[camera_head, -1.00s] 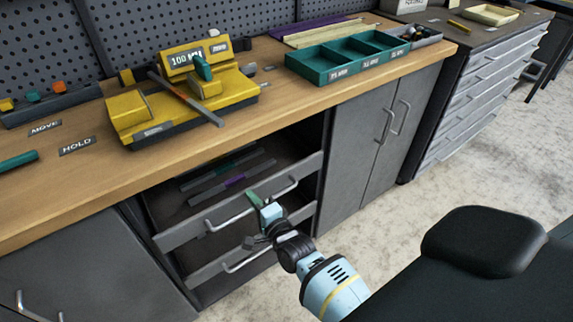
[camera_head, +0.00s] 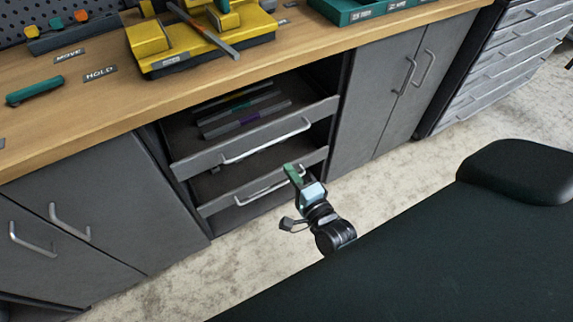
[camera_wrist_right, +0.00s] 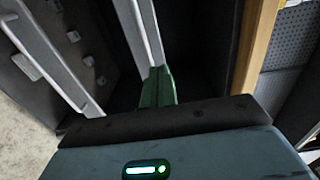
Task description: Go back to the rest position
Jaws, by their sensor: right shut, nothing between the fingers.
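My right gripper (camera_head: 293,173) is shut and empty, with its green fingers together. In the head view it appears in front of the lower drawer handle (camera_head: 262,188); I cannot tell whether they touch. In the right wrist view the green fingertips (camera_wrist_right: 158,88) point towards the drawers, overlapping a pale drawer edge. The upper drawer (camera_head: 200,167) stands open under the bench and holds several dark bars with coloured parts (camera_head: 240,108). The lower drawer (camera_head: 217,203) also stands out from the cabinet. My left gripper is not in view.
The wooden bench (camera_head: 110,104) carries a yellow fixture (camera_head: 200,52), a green-handled tool (camera_head: 35,90) and a teal tray (camera_head: 345,14). Closed cabinet doors (camera_head: 385,95) flank the drawers on both sides. Pale floor (camera_head: 395,185) is clear right of the gripper.

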